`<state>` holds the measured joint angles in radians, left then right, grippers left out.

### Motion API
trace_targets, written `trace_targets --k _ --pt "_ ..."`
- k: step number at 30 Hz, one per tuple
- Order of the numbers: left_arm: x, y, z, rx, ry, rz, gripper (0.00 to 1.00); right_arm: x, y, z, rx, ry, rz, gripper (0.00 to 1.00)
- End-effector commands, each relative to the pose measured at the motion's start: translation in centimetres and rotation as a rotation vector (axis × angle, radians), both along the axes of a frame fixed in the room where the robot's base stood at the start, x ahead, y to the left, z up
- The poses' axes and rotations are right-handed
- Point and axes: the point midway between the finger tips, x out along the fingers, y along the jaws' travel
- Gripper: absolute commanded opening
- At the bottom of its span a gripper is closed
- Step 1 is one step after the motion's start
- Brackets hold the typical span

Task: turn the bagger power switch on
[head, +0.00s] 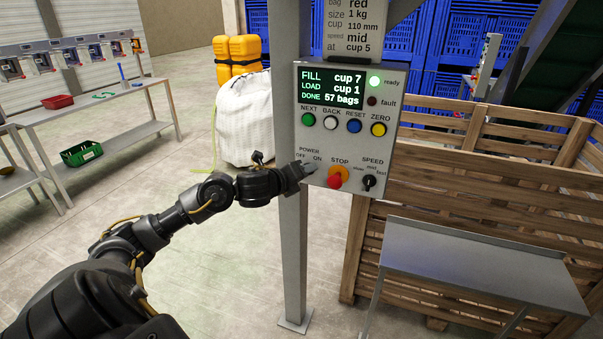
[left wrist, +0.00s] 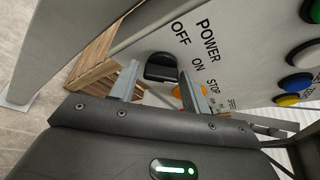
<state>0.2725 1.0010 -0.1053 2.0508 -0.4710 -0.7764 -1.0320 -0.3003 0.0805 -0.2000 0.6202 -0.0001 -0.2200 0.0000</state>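The grey bagger control panel (head: 349,117) is on a post. Its screen is lit, reading FILL cup 7, LOAD cup 1, DONE 57 bags. The green ready lamp (head: 374,82) glows and the fault lamp (head: 371,101) is dark. In the left wrist view, the black power switch knob (left wrist: 160,68) sits between the parted fingers of my left gripper (left wrist: 161,87), with gaps visible on both sides. Whether it points to OFF or ON is unclear. My right gripper is not in view.
A red stop button (head: 335,180) on an orange base is just right of the gripper, with a black speed knob (head: 369,181) beyond it. A grey table (head: 475,260) and wooden crate (head: 480,150) stand to the right.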

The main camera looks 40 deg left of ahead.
Motion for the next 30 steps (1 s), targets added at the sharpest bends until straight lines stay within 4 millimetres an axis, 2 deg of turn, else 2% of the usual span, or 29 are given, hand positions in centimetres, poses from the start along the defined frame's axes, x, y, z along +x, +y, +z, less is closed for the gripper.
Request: trace_targets --k 1,3,14,17,24,30 --pt "0.0 0.0 0.0 -0.001 -0.001 0.001 0.54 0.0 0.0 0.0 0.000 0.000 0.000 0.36" --pt "0.0 0.0 0.1 -0.002 -0.002 0.001 0.60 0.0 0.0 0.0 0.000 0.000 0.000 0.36" --pt "-0.6 0.1 0.3 0.001 -0.004 0.001 0.60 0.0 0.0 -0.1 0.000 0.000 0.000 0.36" --pt "-1.9 0.0 0.6 0.004 -0.003 0.001 0.60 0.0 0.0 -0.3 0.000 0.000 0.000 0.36" --pt "-6.6 -0.2 1.6 0.005 0.002 0.002 0.60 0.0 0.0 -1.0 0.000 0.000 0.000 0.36" --pt "-8.9 -0.4 2.4 -0.001 0.000 0.002 0.60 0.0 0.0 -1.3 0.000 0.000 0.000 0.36"
